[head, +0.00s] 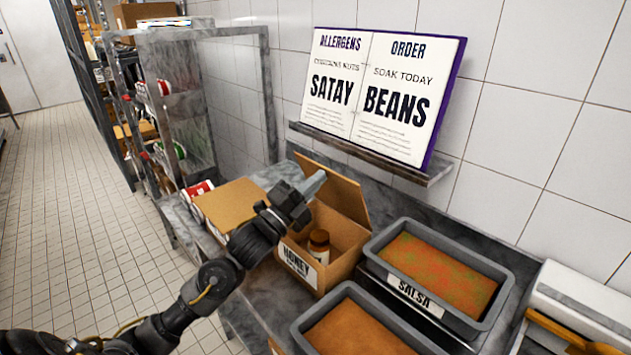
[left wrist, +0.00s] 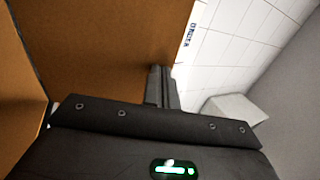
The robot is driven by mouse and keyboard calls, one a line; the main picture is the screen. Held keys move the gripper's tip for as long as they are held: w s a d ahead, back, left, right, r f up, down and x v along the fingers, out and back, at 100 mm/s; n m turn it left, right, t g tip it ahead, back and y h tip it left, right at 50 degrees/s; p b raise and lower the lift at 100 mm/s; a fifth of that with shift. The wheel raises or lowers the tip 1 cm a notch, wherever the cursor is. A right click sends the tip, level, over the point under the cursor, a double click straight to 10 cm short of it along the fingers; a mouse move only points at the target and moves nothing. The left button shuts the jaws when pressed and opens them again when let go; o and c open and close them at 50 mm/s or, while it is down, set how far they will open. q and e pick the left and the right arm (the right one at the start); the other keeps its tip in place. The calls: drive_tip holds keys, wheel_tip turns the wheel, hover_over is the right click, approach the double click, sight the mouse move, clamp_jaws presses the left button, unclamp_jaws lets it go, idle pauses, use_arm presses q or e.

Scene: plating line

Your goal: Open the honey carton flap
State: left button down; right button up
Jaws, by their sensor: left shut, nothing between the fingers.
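The honey carton (head: 342,262) is a brown cardboard box on the metal counter, with a HONEY label (head: 298,262) on its front. A jar (head: 319,244) with a brown lid shows inside the open top. One flap (head: 229,204) lies folded out to the left; another flap (head: 338,187) stands up and tilted at the back. My left gripper (head: 314,183) is shut and empty above the carton, beside the standing flap; I cannot tell whether they touch. In the left wrist view, its closed fingers (left wrist: 162,86) are in front of brown cardboard (left wrist: 100,45). My right gripper is out of view.
A grey SALSA tub (head: 474,328) stands right of the carton, with another grey tub (head: 312,318) in front. A narrow wall shelf (head: 375,155) holds an open order book (head: 380,95) above. A rack (head: 160,100) with tins stands left; the tiled floor is clear.

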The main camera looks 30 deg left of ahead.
sight(323, 168)
use_arm(q)
drive_tip(key=w+r+g+p, duration=0.1)
drive_tip(key=p, duration=0.2)
drive_tip(key=w+r+p, duration=0.1)
drive_tip(key=p, duration=0.2)
drive_tip(key=shift+w+d+r+g+y, duration=0.25)
drive_tip(key=shift+d+r+g+y, duration=0.05)
drive_tip(key=shift+d+r+g, duration=0.1)
drive_tip(key=shift+w+d+g+p, duration=0.25)
drive_tip(key=shift+w+p, duration=0.2)
drive_tip(key=shift+w, duration=0.25)
drive_tip(key=shift+w+d+f+b, duration=0.1)
drive_tip(key=shift+w+d+b, duration=0.1)
drive_tip(key=shift+w+b, duration=0.25)
drive_tip(key=shift+w+d+b, duration=0.15)
drive_tip(key=shift+w+b, duration=0.05)
drive_tip(key=shift+w, duration=0.3)
drive_tip(key=shift+w+d, duration=0.1)
drive_tip(key=shift+w, duration=0.25)
drive_tip(key=shift+s, duration=0.2)
